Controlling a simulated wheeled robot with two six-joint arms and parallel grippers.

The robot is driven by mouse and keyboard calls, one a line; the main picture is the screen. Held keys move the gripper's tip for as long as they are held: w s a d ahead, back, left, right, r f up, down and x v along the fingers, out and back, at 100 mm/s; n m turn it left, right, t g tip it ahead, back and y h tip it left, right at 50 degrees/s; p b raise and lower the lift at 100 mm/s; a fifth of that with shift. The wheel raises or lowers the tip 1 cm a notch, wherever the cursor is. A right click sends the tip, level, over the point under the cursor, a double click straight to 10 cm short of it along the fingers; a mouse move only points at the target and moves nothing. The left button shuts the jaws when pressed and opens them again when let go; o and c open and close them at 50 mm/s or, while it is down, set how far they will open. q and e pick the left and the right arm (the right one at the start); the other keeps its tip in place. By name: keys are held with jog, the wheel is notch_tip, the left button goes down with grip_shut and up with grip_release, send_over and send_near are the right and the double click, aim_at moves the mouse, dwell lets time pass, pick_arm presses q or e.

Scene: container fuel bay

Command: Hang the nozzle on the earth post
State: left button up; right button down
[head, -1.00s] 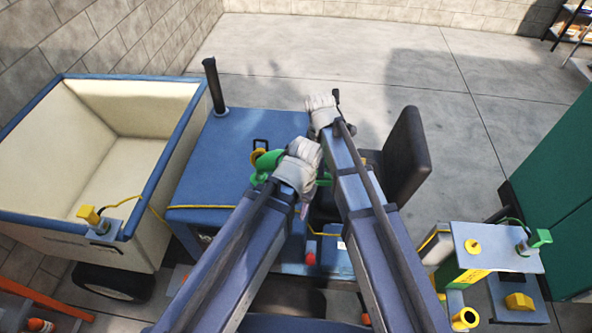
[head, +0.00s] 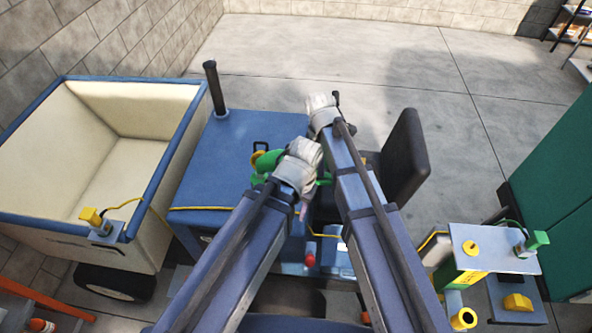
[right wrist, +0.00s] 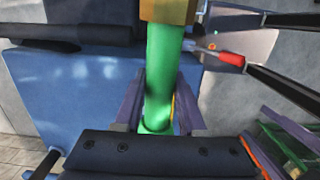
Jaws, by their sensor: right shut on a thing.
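The green nozzle (head: 262,166) shows in part in the head view, over the blue engine cover, with a yellow ring beside it; my arm hides the rest. In the right wrist view the green nozzle tube (right wrist: 163,72) runs upright below a brass hex fitting. My right gripper (right wrist: 160,112) is shut on this tube, a purple finger on each side. In the head view its jaws are mostly hidden by my arms. I cannot make out my left gripper's jaws. I cannot tell for certain which fixture is the earth post; a grey stand with yellow and green fittings (head: 490,252) is at the right.
A cream-lined cart (head: 40,215) with a yellow clamp (head: 92,217) is at the left. A black upright pipe (head: 213,85) rises from the blue vehicle cover (head: 235,140). A black seat (head: 406,155) and green cabinet (head: 560,190) lie to the right. The floor beyond is clear.

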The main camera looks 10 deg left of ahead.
jog(key=shift+r+p, duration=4.8)
jog(key=shift+r, duration=0.4)
jog(key=shift+f, duration=0.2)
